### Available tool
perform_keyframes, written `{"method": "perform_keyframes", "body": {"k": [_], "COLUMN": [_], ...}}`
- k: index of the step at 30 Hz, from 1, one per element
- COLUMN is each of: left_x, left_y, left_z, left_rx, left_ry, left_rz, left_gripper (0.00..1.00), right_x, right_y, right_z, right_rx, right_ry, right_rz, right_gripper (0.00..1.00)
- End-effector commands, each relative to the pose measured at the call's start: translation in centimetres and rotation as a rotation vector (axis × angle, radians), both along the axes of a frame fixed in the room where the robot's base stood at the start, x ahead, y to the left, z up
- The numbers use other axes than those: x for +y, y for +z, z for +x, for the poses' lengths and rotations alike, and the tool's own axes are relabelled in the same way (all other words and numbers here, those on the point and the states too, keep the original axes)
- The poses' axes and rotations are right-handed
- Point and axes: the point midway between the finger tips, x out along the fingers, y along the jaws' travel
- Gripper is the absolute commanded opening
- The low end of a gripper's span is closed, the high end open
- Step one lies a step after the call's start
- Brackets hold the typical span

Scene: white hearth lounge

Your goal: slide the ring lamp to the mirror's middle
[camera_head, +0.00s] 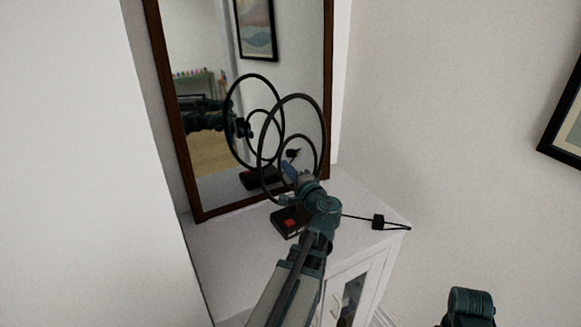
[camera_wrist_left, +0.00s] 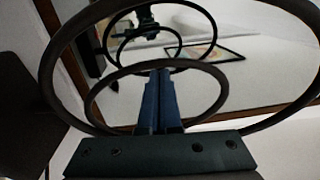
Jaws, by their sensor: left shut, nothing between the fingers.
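The ring lamp has two dark rings, one inside the other, on a black base (camera_head: 285,224) with a red square. It stands upright on the white cabinet, close before the lower right part of the mirror (camera_head: 300,60). Its reflection shows in the glass to the left. My left gripper (camera_head: 291,172) is shut and empty, in front of the rings above the base. In the left wrist view the blue fingers (camera_wrist_left: 161,98) are together and overlap the inner ring's opening; the large outer ring (camera_wrist_left: 49,80) surrounds them. I cannot tell whether they touch the lamp. My right gripper is not visible.
The white cabinet top (camera_head: 225,255) is clear left of the lamp. A white wall (camera_head: 70,160) closes the left side. The mirror's brown frame (camera_head: 177,130) rests at the cabinet's back.

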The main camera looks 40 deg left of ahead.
Motion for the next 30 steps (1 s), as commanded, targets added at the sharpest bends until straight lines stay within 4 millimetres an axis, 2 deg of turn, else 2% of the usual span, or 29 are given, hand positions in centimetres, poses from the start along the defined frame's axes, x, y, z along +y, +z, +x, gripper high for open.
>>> {"method": "perform_keyframes", "body": {"k": [3,14,17,22,24,30], "left_x": [0.0,0.1,0.2,0.5,-1.3,-5.1], "left_y": [0.0,0.0,0.0,-0.1,0.0,0.0], "left_z": [-0.5,-0.2,0.6,3.7,2.3,0.5], "left_rx": [0.0,0.0,0.0,0.001,0.001,0.001], "left_ry": [0.001,0.0,-0.001,-0.001,-0.004,-0.004], "left_rz": [0.0,0.0,0.0,0.0,0.0,0.0], "left_gripper": [0.0,0.0,0.0,0.0,0.0,0.0], "right_x": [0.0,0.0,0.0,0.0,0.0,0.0], "right_y": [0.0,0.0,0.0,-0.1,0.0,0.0], "right_z": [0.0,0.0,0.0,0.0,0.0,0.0], "right_rx": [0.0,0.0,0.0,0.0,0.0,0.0], "right_ry": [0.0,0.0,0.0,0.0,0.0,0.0], "right_rz": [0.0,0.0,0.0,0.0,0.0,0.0], "right_gripper": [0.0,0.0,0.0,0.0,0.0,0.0]}}
